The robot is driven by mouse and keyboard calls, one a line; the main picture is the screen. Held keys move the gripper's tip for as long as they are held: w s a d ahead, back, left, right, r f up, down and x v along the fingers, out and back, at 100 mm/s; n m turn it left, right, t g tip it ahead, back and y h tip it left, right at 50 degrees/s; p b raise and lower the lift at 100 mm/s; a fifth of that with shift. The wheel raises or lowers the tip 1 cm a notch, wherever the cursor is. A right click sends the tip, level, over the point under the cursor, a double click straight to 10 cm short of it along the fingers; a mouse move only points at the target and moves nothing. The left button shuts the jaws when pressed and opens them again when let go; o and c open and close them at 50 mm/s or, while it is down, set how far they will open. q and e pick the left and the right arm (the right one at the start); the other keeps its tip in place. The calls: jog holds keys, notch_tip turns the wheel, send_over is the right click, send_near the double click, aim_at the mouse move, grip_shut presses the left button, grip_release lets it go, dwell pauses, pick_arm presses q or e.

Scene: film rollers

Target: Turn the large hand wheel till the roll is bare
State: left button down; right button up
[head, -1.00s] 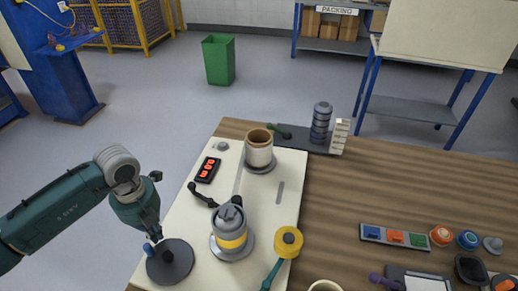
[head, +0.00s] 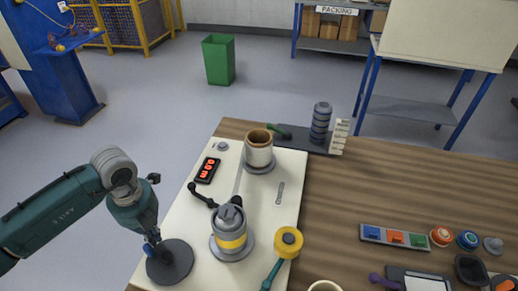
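The large hand wheel (head: 176,265) is a dark grey disc at the near left corner of the pale board, with a blue knob (head: 149,250) on its left side. My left gripper (head: 151,241) points down at the knob, its fingertips at or around it. I cannot tell whether the fingers are closed on it. A pale roll (head: 259,155) on a brown core stands on a grey plate at the back of the board. A grey roller with a yellow band (head: 231,240) stands nearer, right of the wheel. My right gripper is not in view.
A black display with red digits (head: 207,171) lies left of the roll. A black crank (head: 203,197) and a yellow-topped part with a teal handle (head: 288,240) flank the banded roller. A tray of coloured blocks (head: 394,237) lies on the wooden table (head: 400,185).

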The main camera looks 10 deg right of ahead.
pick_arm(q)
jog(key=shift+s+a+f, duration=0.1)
jog(key=shift+s+a, duration=0.55)
jog(key=shift+s, duration=0.4)
jog(key=shift+s+a, duration=0.1)
jog(key=shift+s, duration=0.05)
